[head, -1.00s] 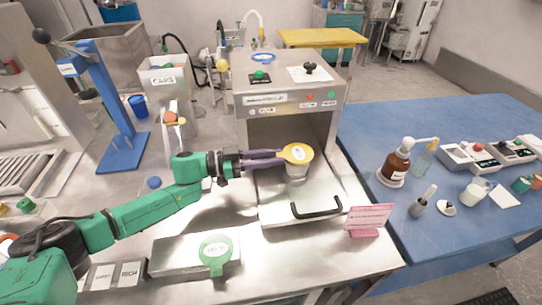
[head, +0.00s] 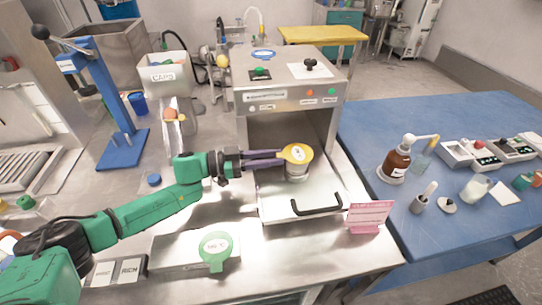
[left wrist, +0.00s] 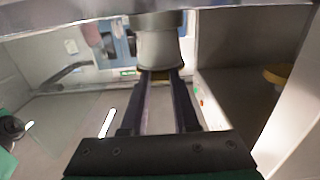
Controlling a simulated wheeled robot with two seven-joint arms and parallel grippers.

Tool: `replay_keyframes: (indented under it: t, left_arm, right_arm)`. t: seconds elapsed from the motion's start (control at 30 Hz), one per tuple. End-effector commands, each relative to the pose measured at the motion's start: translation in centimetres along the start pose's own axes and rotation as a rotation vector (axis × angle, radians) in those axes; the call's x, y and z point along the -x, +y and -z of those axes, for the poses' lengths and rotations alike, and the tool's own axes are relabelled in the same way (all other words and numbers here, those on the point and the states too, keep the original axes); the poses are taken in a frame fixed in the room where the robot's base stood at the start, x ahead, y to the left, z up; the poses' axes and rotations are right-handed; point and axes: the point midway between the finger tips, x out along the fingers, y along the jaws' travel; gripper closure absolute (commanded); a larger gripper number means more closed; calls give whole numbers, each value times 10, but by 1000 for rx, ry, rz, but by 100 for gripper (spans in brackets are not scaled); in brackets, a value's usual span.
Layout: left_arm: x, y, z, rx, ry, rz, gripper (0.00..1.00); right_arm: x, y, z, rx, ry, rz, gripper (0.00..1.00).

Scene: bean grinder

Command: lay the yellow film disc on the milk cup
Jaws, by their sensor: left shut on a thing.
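The yellow film disc (head: 297,153) has a white label on top. It is over the mouth of the pale milk cup (head: 298,173), which stands upright on the metal tray of the sealing machine. I cannot tell whether the disc touches the rim. My left gripper (head: 280,157) reaches in from the left, shut on the disc's left edge. In the left wrist view the cup (left wrist: 158,48) is straight beyond the fingertips, with a sliver of the disc (left wrist: 160,75) between them. The disc hides the cup's mouth. My right gripper is not in view.
The sealing machine (head: 285,75) stands behind the cup, and its black tray handle (head: 317,207) is in front. A pink sign (head: 368,215) stands at front right. A green round tag (head: 215,250) lies at front left. The blue table (head: 440,120) on the right holds bottles and small devices.

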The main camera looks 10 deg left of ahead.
Motion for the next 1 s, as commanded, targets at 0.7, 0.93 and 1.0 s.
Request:
replay_keyframes:
  t: [0.7,0.93,1.0]
  left_arm:
    - [0,0,-2,0,0,1,100]
    - [0,0,-2,0,0,1,37]
    - [0,0,-2,0,0,1,37]
  right_arm:
    - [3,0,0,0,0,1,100]
    - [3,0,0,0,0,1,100]
    - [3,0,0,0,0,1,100]
